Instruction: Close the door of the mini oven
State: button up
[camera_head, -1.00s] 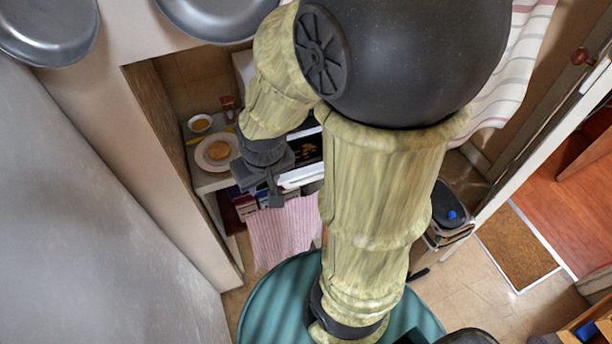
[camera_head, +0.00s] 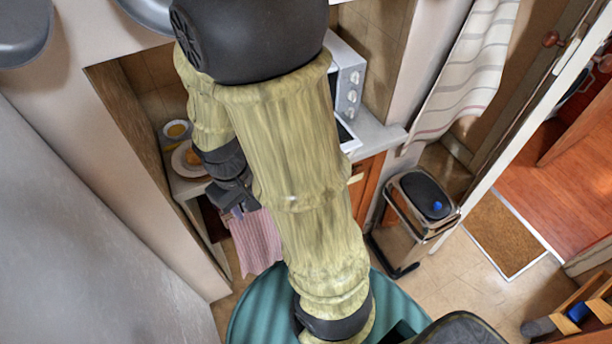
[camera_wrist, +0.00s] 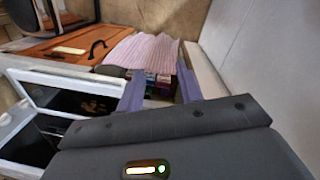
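The mini oven (camera_head: 347,82) stands on the counter, mostly hidden behind my arm; its knob panel shows at its right side. Its door (camera_head: 346,134) is folded down open, and only its right end shows past my arm. In the wrist view the door (camera_wrist: 18,76) is a white frame with a dark glass pane at the left. My gripper (camera_head: 236,207) is left of the visible door end, in front of the counter. In the wrist view my gripper (camera_wrist: 160,92) is open and empty, its left finger beside the door's edge; I cannot tell if they touch.
A plate with food (camera_head: 185,160) and a small bowl (camera_head: 177,130) sit on the counter at the left. A pink striped towel (camera_head: 256,243) hangs below. A pedal bin (camera_head: 405,235) stands on the floor at the right. Side walls border the counter niche.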

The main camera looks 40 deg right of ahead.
jog(key=s+d+f+n+g+h+b, duration=0.1)
jog(key=d+f+n+g+h+b, duration=0.4)
jog(key=f, duration=0.6)
jog(key=s+d+f+n+g+h+b, duration=0.1)
jog(key=d+f+n+g+h+b, duration=0.2)
jog(key=d+f+g+h+b, duration=0.5)
jog(key=w+a+f+n+t+h+b, duration=0.2)
jog(key=w+f+n+t+h+b, duration=0.5)
jog(key=t+h, duration=0.6)
notch_tip(320, 180, down, 2)
jog(key=w+n, duration=0.3)
jog(key=n, duration=0.1)
jog(key=shift+a+n, duration=0.2)
jog(key=shift+n, duration=0.2)
jog(key=shift+s, duration=0.1)
jog(key=p+x, duration=0.2)
jog(key=x, duration=1.5)
jog(key=shift+d+p, duration=0.25)
jog(key=shift+p, duration=0.15)
jog(key=shift+c, duration=0.5)
grip_shut()
